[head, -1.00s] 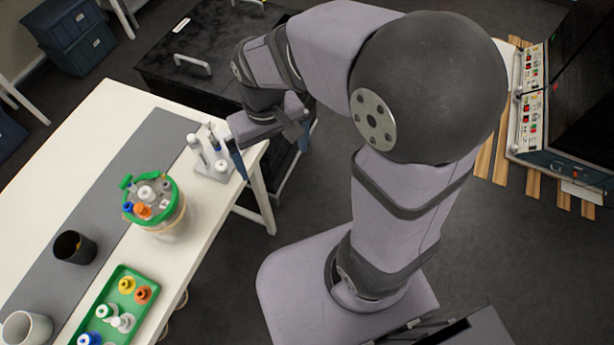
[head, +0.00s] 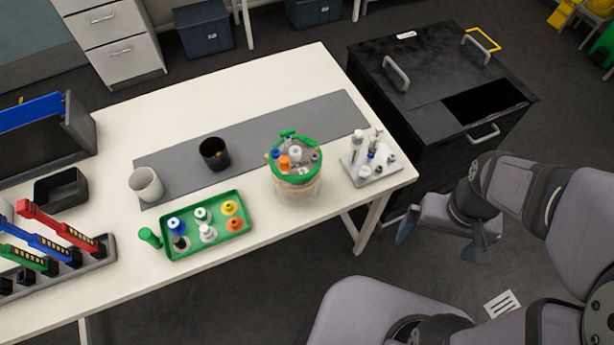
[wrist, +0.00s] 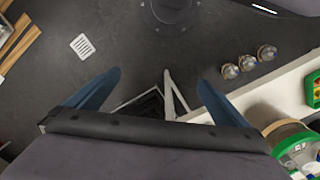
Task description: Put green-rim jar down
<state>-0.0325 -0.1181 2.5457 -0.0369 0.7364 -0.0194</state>
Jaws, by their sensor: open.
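The green-rim jar (head: 297,186) stands upright on the white table near its front edge, partly on or beside the grey mat's right part. Its lid carries several coloured caps and a green clamp. In the wrist view the jar (wrist: 290,150) shows at the lower right, cut by the frame edge. My gripper (head: 403,238) is off the table, to the right of its front right corner and apart from the jar.
A green tray (head: 165,254) with coloured caps lies left of the jar. A white stand with probes (head: 378,178) is close on its right. A black cup (head: 214,154) and a white cup (head: 146,185) stand farther left. A black cabinet (head: 420,120) is beyond the table's right end.

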